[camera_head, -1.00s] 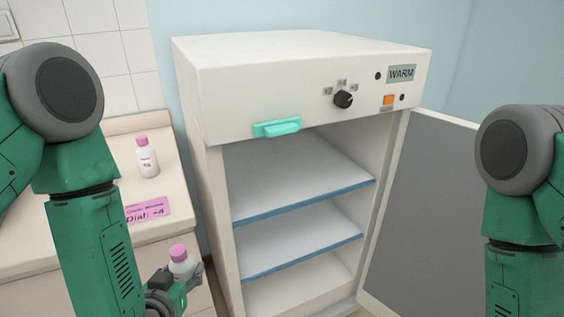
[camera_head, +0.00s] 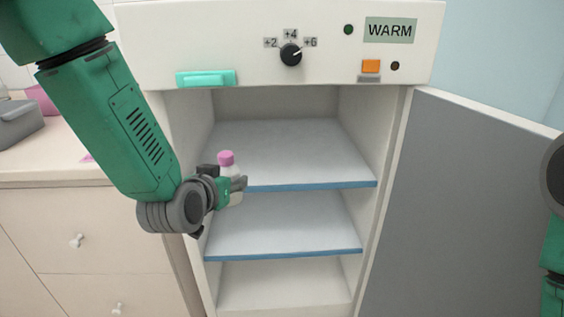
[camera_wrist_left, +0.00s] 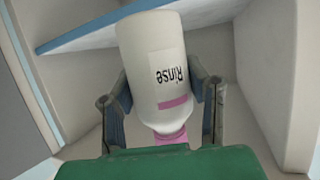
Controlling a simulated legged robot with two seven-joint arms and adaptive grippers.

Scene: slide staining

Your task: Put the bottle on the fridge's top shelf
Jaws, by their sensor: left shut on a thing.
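My left gripper (camera_head: 236,190) is shut on a white bottle with a pink cap (camera_head: 227,160). In the left wrist view the bottle (camera_wrist_left: 151,60) sits between the two fingers (camera_wrist_left: 163,110), and its label reads "Rinse". In the head view the bottle is upright at the front left of the open fridge (camera_head: 140,50), by the front edge of the top shelf (camera_head: 300,150). The gripper hides its lower part. The top shelf is bare, with a blue front edge. My right gripper is out of view; only part of my right arm shows at the right edge.
The fridge door (camera_head: 450,200) stands open to the right. A middle shelf (camera_head: 290,220) and the fridge floor (camera_head: 285,285) are empty. A control panel with a black dial (camera_head: 291,55) and a "WARM" display (camera_head: 390,30) is above. A drawer counter (camera_head: 70,175) stands left.

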